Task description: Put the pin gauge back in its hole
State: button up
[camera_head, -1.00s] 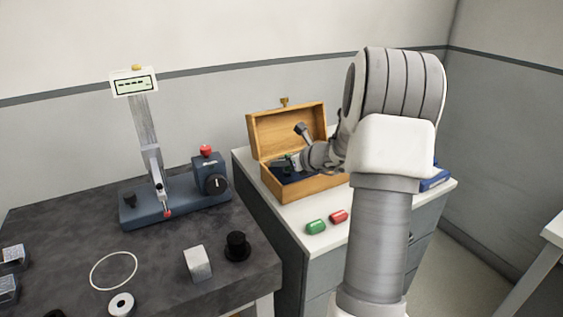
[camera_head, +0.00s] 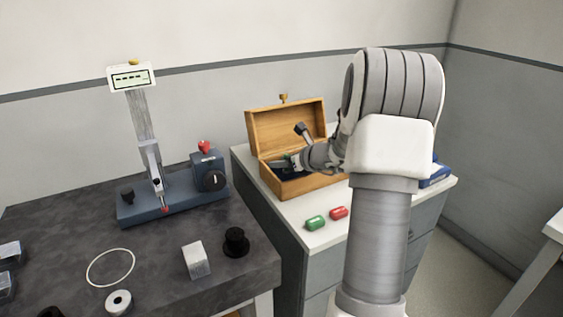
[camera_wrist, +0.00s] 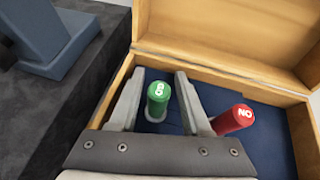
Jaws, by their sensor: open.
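A green cylinder marked GO (camera_wrist: 158,92) stands in the blue-lined wooden box, its top facing the wrist camera. My gripper (camera_wrist: 158,76) is open, with one finger on each side of the green cylinder; I cannot tell whether either finger touches it. A red cylinder marked NO (camera_wrist: 232,119) is just outside the right finger and leans to the right. The lower ends of both cylinders and any holes around them are hidden. In the head view, my gripper (camera_head: 282,164) is inside the open wooden box (camera_head: 318,187), and my arm covers the box's right part.
Another green piece (camera_head: 315,222) and a red piece (camera_head: 339,213) lie on the white cabinet top in front of the box. The box lid (camera_head: 287,126) stands open behind. A dark table (camera_head: 70,222) with a measuring stand (camera_head: 175,200) is at left.

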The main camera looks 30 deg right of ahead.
jog(key=shift+a+f, duration=0.15)
jog(key=shift+a, duration=0.05)
jog(key=p+v, duration=0.3)
jog(key=v, duration=1.4)
jog(key=shift+s+d, duration=0.2)
jog(key=shift+s, duration=0.05)
jog(key=shift+r, duration=0.2)
